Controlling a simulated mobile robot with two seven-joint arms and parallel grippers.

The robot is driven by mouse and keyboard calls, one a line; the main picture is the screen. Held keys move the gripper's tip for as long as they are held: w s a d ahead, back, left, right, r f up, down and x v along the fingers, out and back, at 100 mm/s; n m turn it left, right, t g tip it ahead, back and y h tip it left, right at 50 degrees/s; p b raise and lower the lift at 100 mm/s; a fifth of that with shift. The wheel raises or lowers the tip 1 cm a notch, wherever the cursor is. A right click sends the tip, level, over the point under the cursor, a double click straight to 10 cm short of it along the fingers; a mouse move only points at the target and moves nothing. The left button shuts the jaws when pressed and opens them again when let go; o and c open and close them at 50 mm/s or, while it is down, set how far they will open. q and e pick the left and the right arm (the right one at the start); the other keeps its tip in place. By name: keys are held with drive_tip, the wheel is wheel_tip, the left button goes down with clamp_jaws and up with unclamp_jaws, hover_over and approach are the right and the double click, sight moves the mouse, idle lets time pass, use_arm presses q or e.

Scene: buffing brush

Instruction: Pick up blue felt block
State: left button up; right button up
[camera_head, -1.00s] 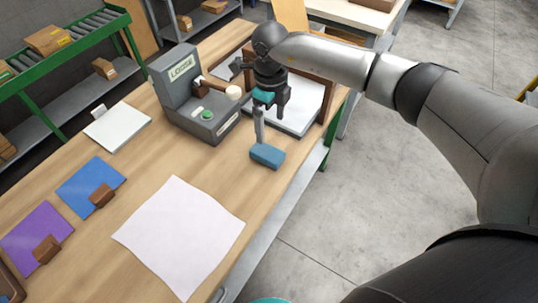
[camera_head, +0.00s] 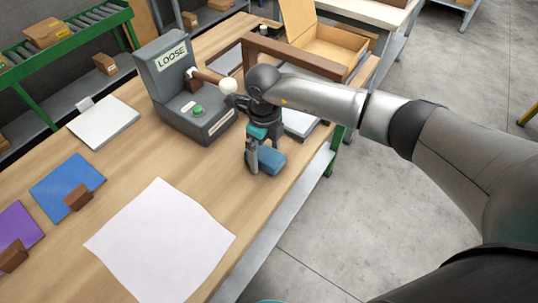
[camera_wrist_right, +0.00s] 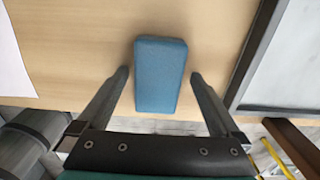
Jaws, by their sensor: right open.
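The blue felt block (camera_head: 271,160) lies on the wooden workbench near its right edge in the head view. In the right wrist view the block (camera_wrist_right: 160,72) lies upright in the picture, its lower part between the two fingers, with a gap on each side. My right gripper (camera_head: 254,168) is open and stands low at the block; it partly hides the block's left side in the head view. The right wrist view shows both fingers (camera_wrist_right: 158,82) spread and empty. My left gripper is not in view.
A grey machine marked LOOSE (camera_head: 190,100) stands left of the gripper. A framed tray (camera_head: 300,124) lies just behind. A white sheet (camera_head: 160,240) lies in front. Blue (camera_head: 58,182) and purple (camera_head: 15,222) pads with brown blocks lie at the left.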

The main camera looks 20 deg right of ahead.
drive_tip(key=shift+s+f, duration=0.1)
drive_tip(key=shift+s, duration=0.05)
drive_tip(key=c, duration=1.4)
